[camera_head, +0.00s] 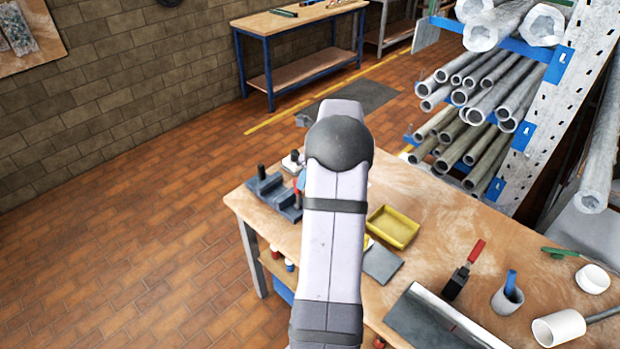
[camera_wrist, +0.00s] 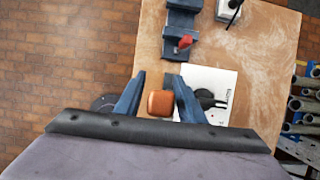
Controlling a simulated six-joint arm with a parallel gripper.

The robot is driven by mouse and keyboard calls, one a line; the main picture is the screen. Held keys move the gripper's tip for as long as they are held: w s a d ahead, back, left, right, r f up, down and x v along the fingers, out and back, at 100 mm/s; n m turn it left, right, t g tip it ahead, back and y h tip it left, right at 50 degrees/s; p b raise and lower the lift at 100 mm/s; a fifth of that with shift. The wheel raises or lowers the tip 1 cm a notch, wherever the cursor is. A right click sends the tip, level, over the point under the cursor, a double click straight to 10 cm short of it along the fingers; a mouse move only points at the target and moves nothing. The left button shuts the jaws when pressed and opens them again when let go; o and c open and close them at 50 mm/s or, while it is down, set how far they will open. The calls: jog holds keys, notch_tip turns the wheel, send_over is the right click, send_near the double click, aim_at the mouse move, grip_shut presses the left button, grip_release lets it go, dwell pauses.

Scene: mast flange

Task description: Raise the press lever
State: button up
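In the wrist view, my gripper (camera_wrist: 158,80) has its two blue fingers apart. An orange-brown knob (camera_wrist: 161,103) shows between them, closer to the right finger. It looks like the press lever's handle, but I cannot tell whether a finger touches it. A white plate (camera_wrist: 208,78) with a black part (camera_wrist: 207,99) lies just right of the fingers; the link between knob and press is hidden. In the head view my arm covers the press and most of the gripper.
A blue-grey fixture (camera_wrist: 180,20) with a red knob (camera_wrist: 185,42) stands beyond the fingers on the wooden bench (camera_wrist: 265,60). A white box (camera_wrist: 229,10) is beside it. Pipe racks are behind.

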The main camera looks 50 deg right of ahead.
dwell(0.3)
jog(key=shift+b+v, duration=1.7)
jog(key=shift+v, duration=1.9)
jog(key=shift+f, duration=0.15)
